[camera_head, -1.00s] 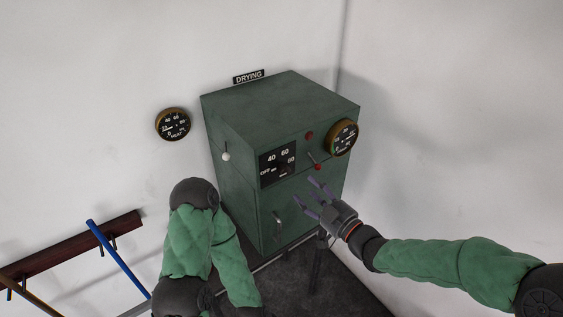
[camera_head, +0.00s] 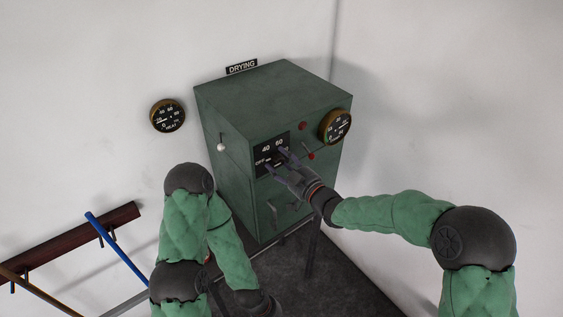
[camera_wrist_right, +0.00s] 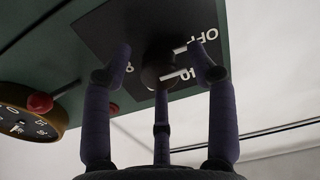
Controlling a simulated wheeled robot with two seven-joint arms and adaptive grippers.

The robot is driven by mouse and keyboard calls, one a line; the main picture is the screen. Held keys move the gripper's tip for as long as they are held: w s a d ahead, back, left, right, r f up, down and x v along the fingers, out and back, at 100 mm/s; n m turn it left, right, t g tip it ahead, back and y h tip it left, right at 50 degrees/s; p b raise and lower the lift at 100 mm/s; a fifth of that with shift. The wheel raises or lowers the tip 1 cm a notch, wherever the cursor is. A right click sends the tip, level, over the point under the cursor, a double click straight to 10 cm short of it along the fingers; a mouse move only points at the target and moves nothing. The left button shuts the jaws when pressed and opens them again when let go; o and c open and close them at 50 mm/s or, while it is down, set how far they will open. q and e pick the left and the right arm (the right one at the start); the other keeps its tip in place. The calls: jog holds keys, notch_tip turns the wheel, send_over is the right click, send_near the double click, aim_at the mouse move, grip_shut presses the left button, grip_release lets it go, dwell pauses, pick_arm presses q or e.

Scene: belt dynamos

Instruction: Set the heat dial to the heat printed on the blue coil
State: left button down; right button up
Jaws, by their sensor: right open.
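The heat dial plate (camera_head: 267,159) is black with white marks OFF, 40 and 60 showing, on the front of the green drying cabinet (camera_head: 275,93). In the right wrist view the dark round dial knob (camera_wrist_right: 158,70) with a white line sits between the fingers. My right gripper (camera_head: 279,161) is open in front of the dial, its fingers around the knob; I cannot tell whether they touch it. It also shows in the right wrist view (camera_wrist_right: 163,60). The fingers hide part of the plate. My left arm hangs at the cabinet's left; its gripper is not visible. No blue coil is in view.
A white-knobbed lever (camera_head: 221,147) is on the left side. Another gauge (camera_head: 167,116) hangs on the wall. A rack (camera_head: 75,238) holds rods at left.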

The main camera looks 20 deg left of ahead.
jog(key=c, duration=1.1)
jog(key=shift+c, duration=0.2)
